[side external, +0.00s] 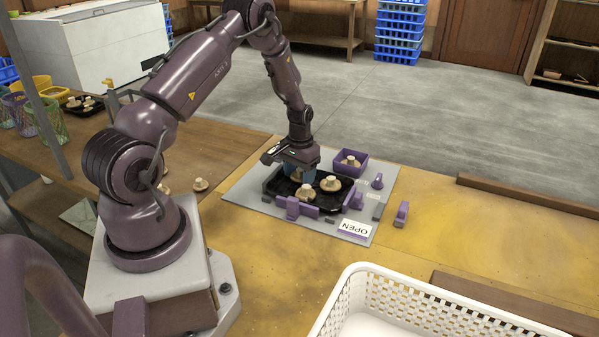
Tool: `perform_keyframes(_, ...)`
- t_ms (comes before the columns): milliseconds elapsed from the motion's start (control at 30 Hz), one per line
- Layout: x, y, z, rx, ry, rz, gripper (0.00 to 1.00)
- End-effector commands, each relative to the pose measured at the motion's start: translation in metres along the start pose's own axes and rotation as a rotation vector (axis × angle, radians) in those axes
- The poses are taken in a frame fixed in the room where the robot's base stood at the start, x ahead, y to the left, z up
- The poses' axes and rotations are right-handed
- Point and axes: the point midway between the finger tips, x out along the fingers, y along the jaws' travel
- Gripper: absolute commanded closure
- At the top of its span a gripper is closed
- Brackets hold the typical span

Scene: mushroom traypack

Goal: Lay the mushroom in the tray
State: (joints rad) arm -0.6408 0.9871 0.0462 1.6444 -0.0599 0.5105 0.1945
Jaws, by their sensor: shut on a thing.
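The black tray (268,188) sits on a grey mat within purple fixture blocks. Two pale mushrooms, one near the front (306,193) and one at the right (330,183), lie in it. My gripper (300,170) points down over the back left of the tray, its bluish fingers shut on a mushroom (297,179). The fingers and the tray's contents hide most of this mushroom. I cannot tell whether it touches the tray floor.
A purple box (350,168) with a mushroom stands behind the tray on the grey mat (250,192). An OPEN sign (354,228) lies in front. A loose mushroom (200,184) is at the left. A white basket (400,300) stands at the front right.

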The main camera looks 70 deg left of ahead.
Motion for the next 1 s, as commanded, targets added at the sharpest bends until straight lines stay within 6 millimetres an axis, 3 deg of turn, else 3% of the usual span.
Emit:
perform_keyframes(33,0.002,0.000,0.000,0.000,0.000,0.000,0.42)
perform_keyframes(133,0.001,0.000,0.000,0.000,0.000,0.000,0.19)
perform_keyframes(533,-0.005,-0.004,0.001,-0.003,-0.002,-0.005,0.19)
perform_keyframes(1000,-0.098,-0.001,0.000,0.000,0.004,-0.002,0.19)
